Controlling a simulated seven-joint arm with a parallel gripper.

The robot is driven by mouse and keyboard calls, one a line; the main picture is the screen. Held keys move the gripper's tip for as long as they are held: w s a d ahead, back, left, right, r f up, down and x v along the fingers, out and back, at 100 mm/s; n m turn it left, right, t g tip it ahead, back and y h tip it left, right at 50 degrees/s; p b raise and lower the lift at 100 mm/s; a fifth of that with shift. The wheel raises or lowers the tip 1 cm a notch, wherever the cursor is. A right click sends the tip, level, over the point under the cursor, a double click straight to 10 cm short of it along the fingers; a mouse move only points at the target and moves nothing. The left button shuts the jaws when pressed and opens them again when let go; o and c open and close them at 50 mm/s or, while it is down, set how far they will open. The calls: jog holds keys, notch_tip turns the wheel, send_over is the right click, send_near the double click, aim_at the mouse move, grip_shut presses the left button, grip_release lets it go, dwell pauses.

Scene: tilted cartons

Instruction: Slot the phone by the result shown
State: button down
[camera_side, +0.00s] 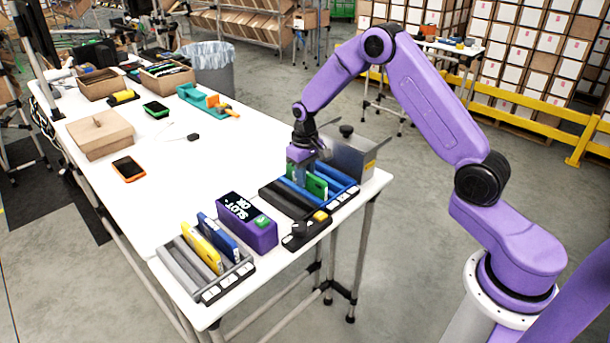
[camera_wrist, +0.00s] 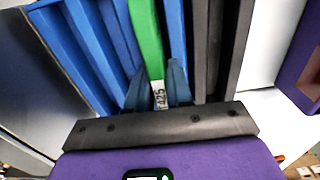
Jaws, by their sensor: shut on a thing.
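My gripper (camera_side: 303,168) is shut on a green phone (camera_side: 318,187) at the blue-and-black slotted rack (camera_side: 288,203). The phone stands on edge among the blue dividers, close to the black part; I cannot tell whether it rests on the slot floor. In the wrist view, my fingers (camera_wrist: 158,88) pinch the end of the green phone (camera_wrist: 147,38), with a white numbered label between them. The purple box (camera_side: 248,236) has a dark display (camera_side: 240,207) reading "SLOT: OK" and a green button.
A grey rack (camera_side: 184,275) holds a yellow phone (camera_side: 201,247) and a blue phone (camera_side: 219,238). A black box with a yellow button (camera_side: 320,216) stands by the front edge. A metal bin (camera_side: 350,160) stands behind the slotted rack. An orange-edged phone (camera_side: 128,168) lies farther left.

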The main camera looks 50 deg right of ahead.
dwell(0.3)
jog(key=c, duration=0.9)
grip_release()
jog(key=shift+c, duration=0.2)
notch_tip(320, 180, up, 17)
jog(key=shift+r, duration=0.2)
notch_tip(320, 180, up, 7)
dwell(0.5)
